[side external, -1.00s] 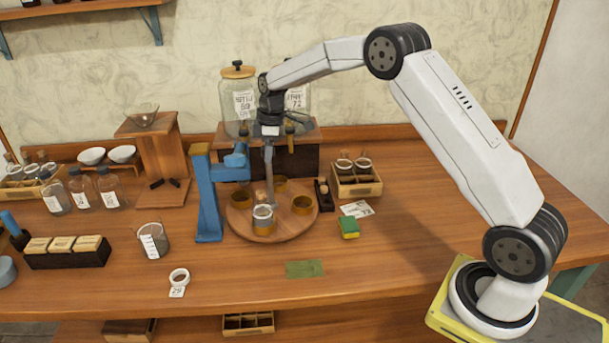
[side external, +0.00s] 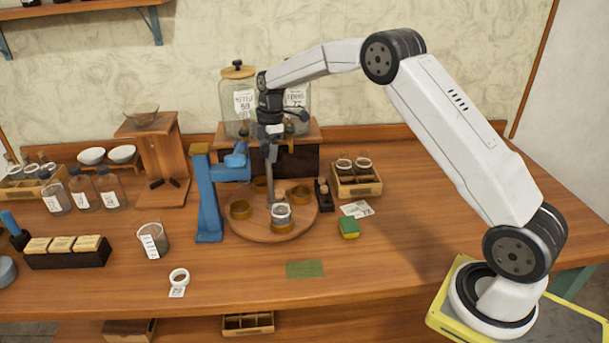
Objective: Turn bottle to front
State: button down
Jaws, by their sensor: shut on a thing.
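A round wooden turntable (side external: 250,230) lies on the bench, with several amber ring holders on it. A small clear bottle with a whitish top (side external: 281,213) stands upright in the ring at the front, slightly right of the middle. An empty-looking amber ring (side external: 240,209) is at the left, and others are at the back and right. My gripper (side external: 272,201) points straight down over the middle of the turntable, just behind and left of the bottle. It is shut on a part of the turntable near its centre; the fingers mostly hide that part.
A blue stand (side external: 207,200) rises close at the turntable's left. A small dark block (side external: 323,195), a wooden rack with jars (side external: 356,180) and a sponge (side external: 348,228) are at the right. A green patch (side external: 304,269) lies in front on clear bench.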

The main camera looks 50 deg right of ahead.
jog(key=shift+a, duration=0.15)
jog(key=shift+s+n+g, duration=0.1)
jog(key=shift+n+g, duration=0.3)
jog(key=shift+n, duration=2.6)
jog(key=shift+m, duration=0.4)
grip_release()
jog(key=shift+r, duration=0.15)
jog(key=shift+r, duration=3.35)
